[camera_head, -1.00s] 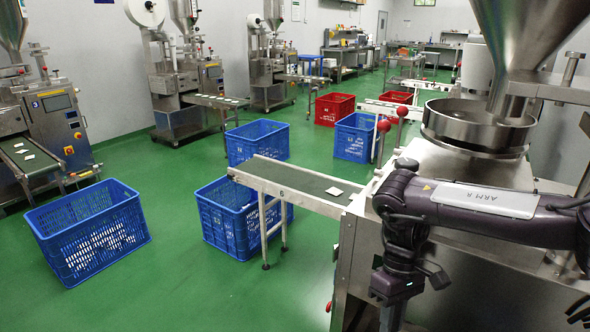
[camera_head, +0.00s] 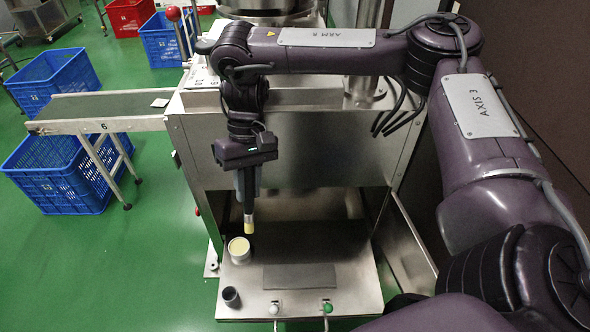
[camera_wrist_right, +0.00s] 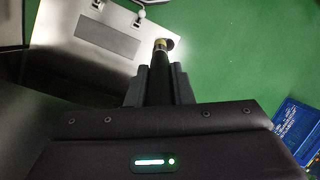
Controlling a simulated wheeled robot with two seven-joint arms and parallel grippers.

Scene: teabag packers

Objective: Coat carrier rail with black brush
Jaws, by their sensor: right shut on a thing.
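My right gripper (camera_head: 248,195) hangs pointing down over the front shelf of the steel machine. It is shut on the black brush (camera_head: 249,209), which points down with a pale yellowish band near its lower end. A round pot with cream-coloured contents (camera_head: 239,246) stands on the shelf, just left of and below the brush end in the picture; I cannot tell if they touch. The wrist view shows the black brush (camera_wrist_right: 159,66) between the fingers. The conveyor's pale side rail (camera_head: 100,124) runs out left from the machine; I cannot tell whether this is the carrier rail. My left gripper is not in view.
A small dark cup (camera_head: 230,297) stands near the shelf's front left corner. A grey plate (camera_head: 299,276) and a green button (camera_head: 327,308) are on the shelf (camera_head: 345,265). A blue crate (camera_head: 60,180) stands under the conveyor. The machine's front panel (camera_head: 320,150) rises behind the gripper.

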